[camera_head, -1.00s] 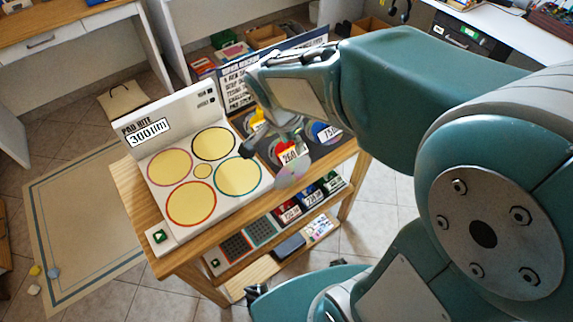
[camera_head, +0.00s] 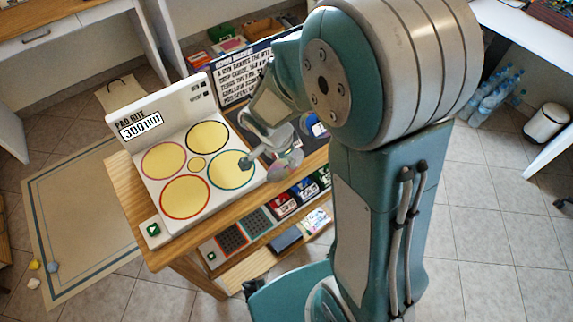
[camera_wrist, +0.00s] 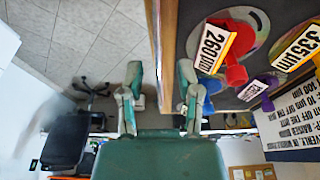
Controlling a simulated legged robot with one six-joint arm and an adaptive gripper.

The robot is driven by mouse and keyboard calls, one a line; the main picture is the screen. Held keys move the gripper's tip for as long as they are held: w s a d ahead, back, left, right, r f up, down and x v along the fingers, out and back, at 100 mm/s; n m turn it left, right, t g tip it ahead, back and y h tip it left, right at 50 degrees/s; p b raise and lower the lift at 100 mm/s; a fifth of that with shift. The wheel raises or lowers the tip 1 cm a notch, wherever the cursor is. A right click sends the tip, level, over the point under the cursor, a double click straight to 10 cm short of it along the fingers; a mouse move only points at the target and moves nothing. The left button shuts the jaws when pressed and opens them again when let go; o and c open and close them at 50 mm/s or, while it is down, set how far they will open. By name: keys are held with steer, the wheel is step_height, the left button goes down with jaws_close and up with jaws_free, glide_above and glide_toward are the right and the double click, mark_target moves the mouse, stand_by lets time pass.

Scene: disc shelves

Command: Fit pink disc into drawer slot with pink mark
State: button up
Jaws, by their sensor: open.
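My gripper (camera_head: 264,158) is beside the green-ringed circle of the white pad board, at the table's front right. Its two fingers stand apart with nothing between them in the wrist view (camera_wrist: 160,88). The wrist view shows a grey disc (camera_wrist: 259,21) with a red knob and a 260 label. No drawer slot with a pink mark can be made out.
The white pad board (camera_head: 156,195) bears several ringed yellow circles. Black grid pads (camera_head: 231,239) and labelled boxes (camera_head: 283,204) sit on the shelf below. A poster board (camera_head: 238,75) stands behind. A blue-knobbed disc with a label (camera_head: 317,129) lies at the right.

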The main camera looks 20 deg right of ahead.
steer(key=shift+f, duration=0.6)
steer(key=shift+a, duration=0.1)
jaws_close()
steer(key=shift+w+r, duration=0.1)
steer(key=shift+r, duration=0.55)
steer(key=s+a+r, duration=0.2)
steer(key=s+r, duration=0.9)
steer(key=s, duration=0.3)
steer(key=shift+a+r, duration=0.15)
steer(key=shift+r, duration=0.25)
